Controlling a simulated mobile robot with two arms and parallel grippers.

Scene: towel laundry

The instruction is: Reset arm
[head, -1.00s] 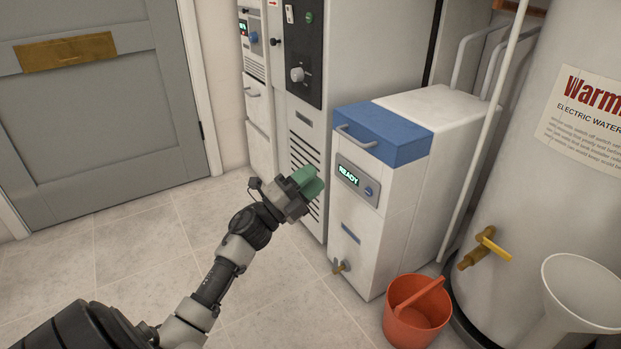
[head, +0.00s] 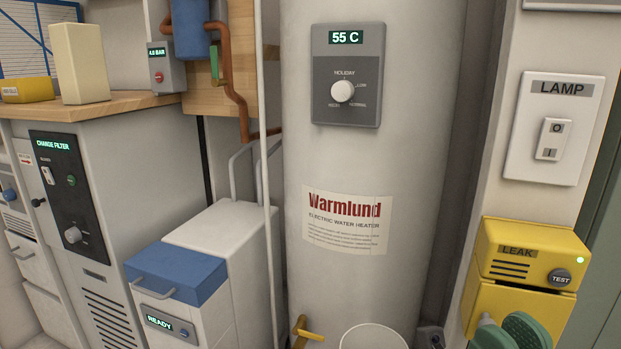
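My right gripper (head: 510,334) shows at the bottom right edge of the head view, cut off by the frame. Its two green finger pads sit close together in front of the lower part of the yellow leak box (head: 528,260). I cannot tell whether there is a gap between them, and I see nothing held. My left gripper and arm are out of view.
A white water heater (head: 300,150) stands in the middle with a yellow tap (head: 308,328). A blue-topped white unit (head: 185,275) and a filter machine (head: 110,180) stand left. A lamp switch (head: 552,138) is on the right wall.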

